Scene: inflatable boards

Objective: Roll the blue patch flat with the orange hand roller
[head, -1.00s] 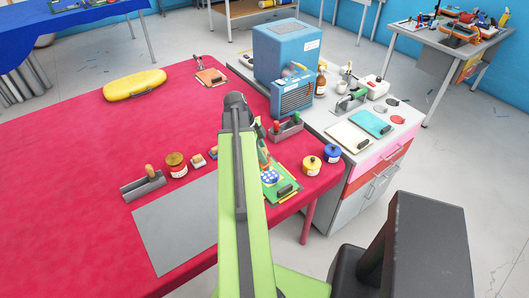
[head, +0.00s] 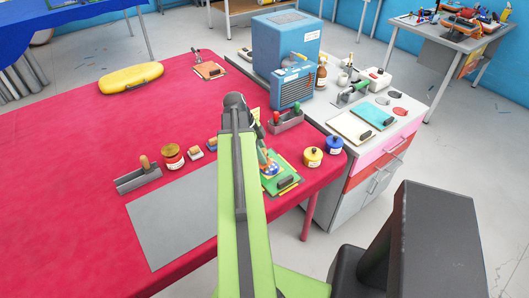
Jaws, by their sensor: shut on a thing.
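The blue patch (head: 272,171) lies on a green board (head: 290,178) near the red table's right edge. It looks blue with pale spots, and part of it is covered. My gripper (head: 263,151) points down beside my light green arm, which hides much of it. It appears shut on the orange hand roller (head: 268,162), a small orange and green shape over the patch. I cannot tell whether the roller touches the patch.
A dark block (head: 286,181) lies on the board's near side. A yellow pot (head: 313,157) and a blue pot (head: 333,146) stand to the right.

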